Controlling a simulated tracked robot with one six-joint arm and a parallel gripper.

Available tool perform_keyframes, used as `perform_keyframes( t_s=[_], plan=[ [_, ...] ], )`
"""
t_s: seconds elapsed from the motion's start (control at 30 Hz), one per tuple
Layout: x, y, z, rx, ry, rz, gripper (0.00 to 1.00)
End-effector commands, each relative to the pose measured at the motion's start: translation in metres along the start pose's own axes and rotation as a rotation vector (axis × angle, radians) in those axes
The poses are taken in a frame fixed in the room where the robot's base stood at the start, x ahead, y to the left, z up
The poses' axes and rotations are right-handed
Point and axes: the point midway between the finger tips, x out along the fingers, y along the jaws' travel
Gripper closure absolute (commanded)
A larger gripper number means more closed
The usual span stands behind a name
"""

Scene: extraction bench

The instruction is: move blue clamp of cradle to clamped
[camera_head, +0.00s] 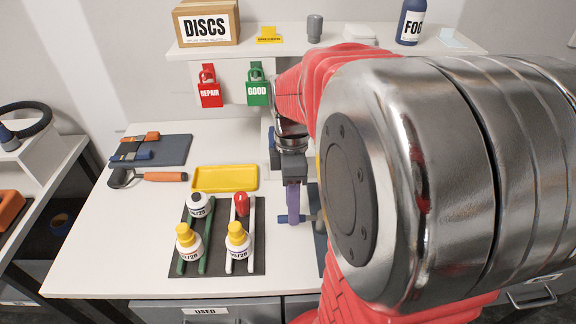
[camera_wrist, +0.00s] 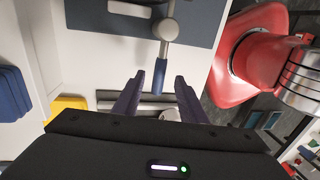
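The blue clamp (camera_head: 285,219) shows in the head view as a short blue handle at my fingertips. In the wrist view the blue clamp (camera_wrist: 160,76) is the blue end of a grey metal lever that pivots on a round grey knob. The cradle's dark base plate (camera_wrist: 95,17) lies behind it; in the head view my arm hides most of the cradle. My gripper (camera_head: 293,207) points down at the handle. In the wrist view my gripper (camera_wrist: 159,77) is open, one purple finger on each side of the blue end, with visible gaps.
A dark mat (camera_head: 259,262) with bottles in green and white racks lies left of my gripper, and a yellow tray (camera_head: 224,178) behind it. A shelf (camera_head: 270,49) with red and green tagged holders hangs at the back. The bench's front left is clear.

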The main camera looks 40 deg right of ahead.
Motion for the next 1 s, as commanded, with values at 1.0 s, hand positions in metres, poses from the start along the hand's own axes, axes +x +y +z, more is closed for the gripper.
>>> perform_keyframes(
  t_s=[1.0],
  plan=[
    [-0.115, 0.0, 0.001, 0.0, 0.0, 0.001, 0.62]
  ],
)
